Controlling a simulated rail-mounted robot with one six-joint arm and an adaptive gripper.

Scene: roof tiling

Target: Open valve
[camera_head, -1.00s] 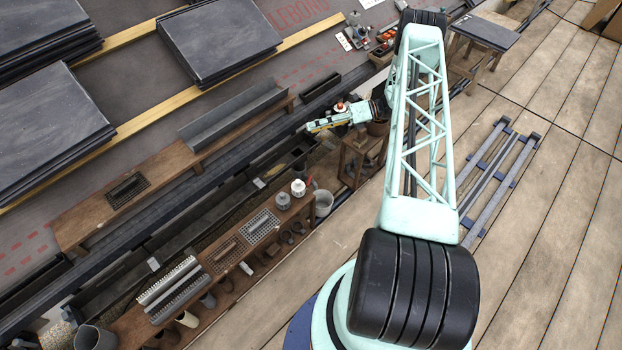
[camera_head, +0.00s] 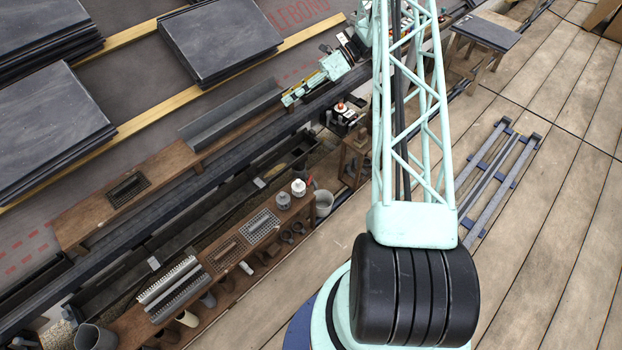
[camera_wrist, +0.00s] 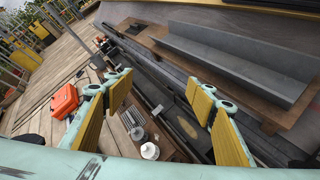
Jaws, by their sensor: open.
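My gripper (camera_head: 289,99) is open and empty over the dark rail beside the long grey trough. Its two yellow-padded fingers also show wide apart in the wrist view (camera_wrist: 160,90). I cannot make out a valve for certain. A small device with an orange-red top (camera_head: 342,107) stands on a wooden stand, below and to the right of the gripper and apart from it. A white canister (camera_head: 298,188) and a grey canister (camera_head: 283,200) stand on the lower bench; the white canister (camera_wrist: 149,151) shows low between the fingers in the wrist view.
The grey trough (camera_head: 232,115) lies on a wooden plank. Dark slate stacks (camera_head: 220,40) lie at upper left. A grey bucket (camera_head: 323,202) stands by the lower bench. An orange case (camera_wrist: 65,101) lies on the deck in the wrist view. The plank deck at right has free room.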

